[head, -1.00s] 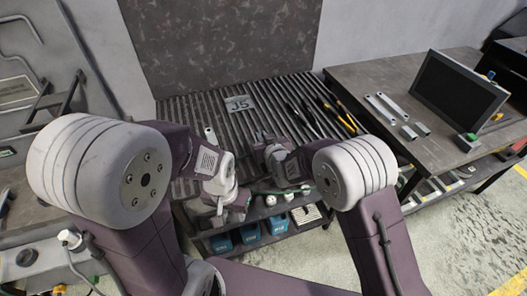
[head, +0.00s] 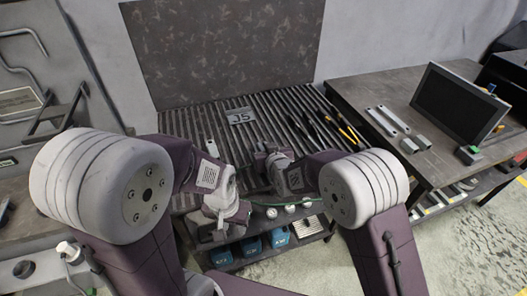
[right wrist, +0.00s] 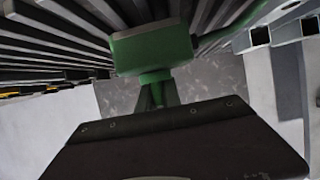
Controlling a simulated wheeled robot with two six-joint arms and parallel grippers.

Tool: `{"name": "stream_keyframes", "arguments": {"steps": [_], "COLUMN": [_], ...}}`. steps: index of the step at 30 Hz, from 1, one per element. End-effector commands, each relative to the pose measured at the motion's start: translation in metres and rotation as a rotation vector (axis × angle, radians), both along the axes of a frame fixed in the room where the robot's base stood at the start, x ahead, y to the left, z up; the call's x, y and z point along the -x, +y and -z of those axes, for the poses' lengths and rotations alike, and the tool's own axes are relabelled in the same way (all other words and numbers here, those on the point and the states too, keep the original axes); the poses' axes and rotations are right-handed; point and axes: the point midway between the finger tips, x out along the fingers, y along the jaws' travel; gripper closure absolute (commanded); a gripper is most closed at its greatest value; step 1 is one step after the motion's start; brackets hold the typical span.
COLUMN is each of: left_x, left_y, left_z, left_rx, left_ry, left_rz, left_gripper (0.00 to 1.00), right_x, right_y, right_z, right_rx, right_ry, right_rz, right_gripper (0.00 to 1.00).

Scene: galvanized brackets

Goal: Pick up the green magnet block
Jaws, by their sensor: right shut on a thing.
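A green block (right wrist: 152,47) with a narrower lower part fills the top middle of the right wrist view. My right gripper (head: 262,150) is over the slatted bench top in the head view, its tips small and partly hidden by its own wrist. In the right wrist view my right gripper is shut on the green block, below the dark slats that cross the top of that picture. The block cannot be made out in the head view. My left gripper (head: 213,232) hangs lower, by the bench's front edge. Its fingers are not clear.
The slatted bench (head: 215,125) carries a J5 plate (head: 241,117) and several long tools (head: 325,125) at the right. Blue bins (head: 250,246) sit on the shelf beneath. A side table to the right holds a dark monitor (head: 452,103) and metal brackets (head: 388,121).

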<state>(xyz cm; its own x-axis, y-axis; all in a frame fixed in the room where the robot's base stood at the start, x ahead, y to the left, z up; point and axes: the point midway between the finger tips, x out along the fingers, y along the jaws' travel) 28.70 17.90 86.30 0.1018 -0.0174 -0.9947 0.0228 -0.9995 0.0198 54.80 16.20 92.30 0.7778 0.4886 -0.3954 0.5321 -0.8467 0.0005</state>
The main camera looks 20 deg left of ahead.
Motion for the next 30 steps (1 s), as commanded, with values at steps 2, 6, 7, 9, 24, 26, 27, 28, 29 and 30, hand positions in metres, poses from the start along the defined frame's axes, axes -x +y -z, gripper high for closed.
{"name": "stream_keyframes", "arguments": {"steps": [2, 6, 7, 9, 24, 26, 27, 28, 29, 30], "left_x": [0.0, 0.0, 0.0, 0.0, 0.0, 0.0, 0.0, 0.0, 0.0, 0.0], "left_y": [0.0, 0.0, 0.0, 0.0, 0.0, 0.0, 0.0, 0.0, 0.0, 0.0], "left_z": [-0.003, -0.001, -0.001, -0.001, -0.021, -0.021, -0.02, -0.02, -0.02, -0.02], "left_rx": [0.0, 0.0, 0.0, 0.0, 0.0, 0.0, 0.0, 0.0, 0.0, 0.0], "left_ry": [0.0, 0.0, 0.0, 0.0, 0.0, 0.0, 0.0, 0.0, 0.0, 0.0], "left_rz": [0.0, 0.0, 0.0, 0.0, 0.0, 0.0, 0.0, 0.0, 0.0, 0.0], "left_gripper": [0.64, 0.64, 0.64, 0.64, 0.64, 0.64, 0.64, 0.64, 0.64, 0.64], "right_x": [-0.002, -0.017, -0.021, -0.03, -0.075, -0.075, -0.075, -0.075, -0.075, -0.075], "right_y": [0.001, -0.018, -0.023, -0.034, -0.089, -0.09, -0.09, -0.09, -0.09, -0.09], "right_z": [-0.02, -0.036, -0.039, -0.05, -0.094, -0.094, -0.094, -0.094, -0.094, -0.094], "right_rx": [-0.007, -0.008, -0.008, -0.01, -0.009, -0.01, -0.01, -0.01, -0.01, -0.01], "right_ry": [-0.011, -0.013, -0.013, -0.015, -0.013, -0.013, -0.013, -0.013, -0.013, -0.013], "right_rz": [0.001, 0.004, 0.005, 0.006, 0.001, 0.002, 0.002, 0.002, 0.001, 0.001], "right_gripper": [1.0, 1.0, 1.0, 1.0, 1.0, 1.0, 1.0, 1.0, 1.0, 1.0]}}
